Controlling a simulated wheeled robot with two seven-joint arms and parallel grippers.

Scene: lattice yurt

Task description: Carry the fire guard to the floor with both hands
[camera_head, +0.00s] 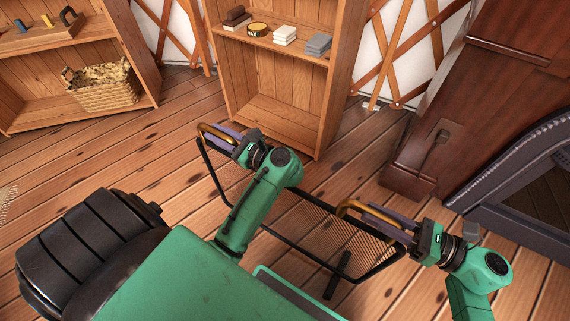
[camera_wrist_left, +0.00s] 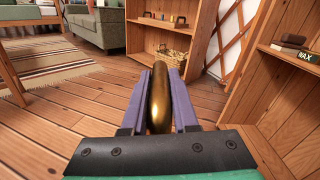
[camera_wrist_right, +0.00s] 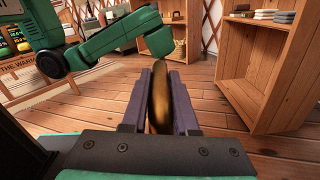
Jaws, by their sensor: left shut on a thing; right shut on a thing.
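The fire guard (camera_head: 325,226) is a black mesh panel in a dark frame with brass handles and a dark foot bar. It shows in the head view, in front of the open bookcase, partly hidden behind my left arm. My left gripper (camera_head: 222,134) is shut on the left brass handle, which also shows between the fingers in the left wrist view (camera_wrist_left: 159,100). My right gripper (camera_head: 375,213) is shut on the right brass handle, seen in the right wrist view (camera_wrist_right: 160,97). I cannot tell whether its foot touches the plank floor (camera_head: 140,155).
The open wooden bookcase (camera_head: 270,112) stands just beyond the guard, with small items on its upper shelf. A dark wooden cabinet (camera_head: 425,165) and a dark metal-edged piece (camera_head: 530,225) stand at right. A woven basket (camera_head: 105,92) sits on a left shelf. Floor at left is clear.

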